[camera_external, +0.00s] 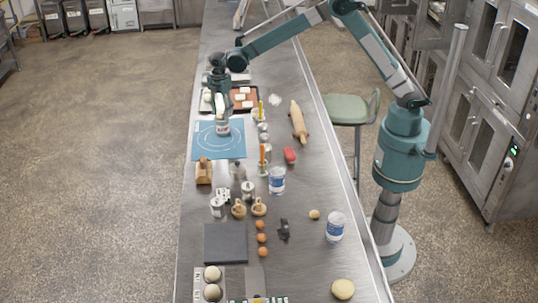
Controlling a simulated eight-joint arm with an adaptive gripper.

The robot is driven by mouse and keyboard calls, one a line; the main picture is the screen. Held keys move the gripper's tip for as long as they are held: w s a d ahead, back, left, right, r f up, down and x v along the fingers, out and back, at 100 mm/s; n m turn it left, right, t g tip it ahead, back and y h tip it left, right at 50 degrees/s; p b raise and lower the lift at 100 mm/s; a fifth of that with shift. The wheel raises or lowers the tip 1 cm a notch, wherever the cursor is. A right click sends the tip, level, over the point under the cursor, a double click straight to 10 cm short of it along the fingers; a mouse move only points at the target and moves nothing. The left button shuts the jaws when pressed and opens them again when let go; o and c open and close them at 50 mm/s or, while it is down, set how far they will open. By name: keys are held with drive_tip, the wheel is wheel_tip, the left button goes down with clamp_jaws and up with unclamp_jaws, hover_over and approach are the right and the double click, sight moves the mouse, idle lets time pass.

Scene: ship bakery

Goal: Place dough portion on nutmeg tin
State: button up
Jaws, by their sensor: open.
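A small white tin with a dark label (222,128) stands upright on the mat, just under the fingertips. The label is too small to read, so I cannot tell if it is the nutmeg tin. I cannot tell whether the fingers touch the tin or whether dough lies on top of it. Several pale dough pieces (240,97) lie on the tray behind the mat, partly hidden by my gripper. A round, pale yellow lump (343,289) lies at the near right of the counter.
A wooden block (204,171), small tins and mortars are nearer. Brown eggs (262,238) lie by a dark slab (225,243). The right-hand counter has free room.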

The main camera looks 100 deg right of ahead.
sight(221, 111)
drive_tip(key=shift+r, duration=0.1)
wheel_tip(221, 111, up, 12)
idle(0.8)
drive_tip(key=shift+r, duration=0.1)
idle(0.4)
